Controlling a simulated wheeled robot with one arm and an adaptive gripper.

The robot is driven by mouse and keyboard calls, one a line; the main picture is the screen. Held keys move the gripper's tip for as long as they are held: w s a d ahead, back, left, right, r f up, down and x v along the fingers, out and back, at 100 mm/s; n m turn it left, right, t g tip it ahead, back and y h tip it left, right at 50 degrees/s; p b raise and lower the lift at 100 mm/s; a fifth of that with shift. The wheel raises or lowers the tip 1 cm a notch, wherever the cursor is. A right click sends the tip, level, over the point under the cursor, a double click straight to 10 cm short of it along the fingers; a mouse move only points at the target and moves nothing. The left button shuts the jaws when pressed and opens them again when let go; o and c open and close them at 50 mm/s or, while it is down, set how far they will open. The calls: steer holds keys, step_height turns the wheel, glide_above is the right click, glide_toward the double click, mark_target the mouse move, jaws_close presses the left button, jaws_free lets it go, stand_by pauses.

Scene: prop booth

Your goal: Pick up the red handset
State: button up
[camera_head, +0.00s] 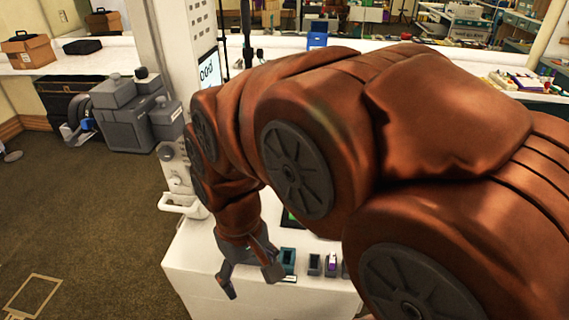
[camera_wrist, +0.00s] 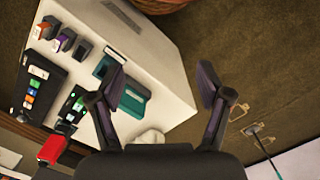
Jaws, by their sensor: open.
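A red object (camera_wrist: 53,149), which looks like the red handset, lies at the lower left of the wrist view, near dark devices. I cannot make it out in the head view, where my arm covers much of the white table. My gripper (camera_head: 253,281) is open and empty at the near left edge of the white table (camera_head: 200,262). In the wrist view the spread fingers of my gripper (camera_wrist: 161,82) straddle the table edge and dark floor. The red object is outside the fingers, well to their left.
A teal box (camera_wrist: 132,99) is close to the left finger. A black panel with coloured buttons (camera_wrist: 38,82) and small boxes (camera_wrist: 66,38) stand on the table beyond. Grey machines (camera_head: 130,110) stand at left in the head view. Brown floor (camera_head: 90,190) is open at left.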

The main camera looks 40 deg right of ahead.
steer(key=shift+o, duration=0.5)
steer(key=w+d+r+m+t+b, duration=0.1)
steer(key=w+d+m+b, duration=0.1)
steer(key=w+d, duration=0.6)
steer(key=w, duration=0.5)
steer(key=shift+d+r+m+h, duration=0.15)
steer(key=shift+d+m+h, duration=0.15)
steer(key=shift+d, duration=0.1)
steer(key=w+d+f+t+b, duration=0.1)
steer(key=w+d, duration=0.5)
steer(key=d, duration=0.6)
steer(key=w+d+f+m+t+h+b, duration=0.1)
steer(key=w+d+f+b, duration=0.3)
steer(key=d, duration=0.9)
steer(key=w+d+f+m+t+b, duration=0.1)
steer(key=w+d+f, duration=0.3)
steer(key=w+d, duration=0.6)
steer(key=shift+w+d+t+h+b, duration=0.15)
steer(key=shift+d+t+h+b, duration=0.4)
steer(key=shift+d, duration=0.7)
steer(key=shift+w+d+f, duration=0.15)
steer(key=shift+d+f, duration=0.1)
steer(key=shift+f, duration=0.1)
steer(key=p+x, duration=0.1)
steer(key=x, duration=0.6)
steer(key=shift+d, duration=0.25)
steer(key=shift+r, duration=0.1)
jaws_close()
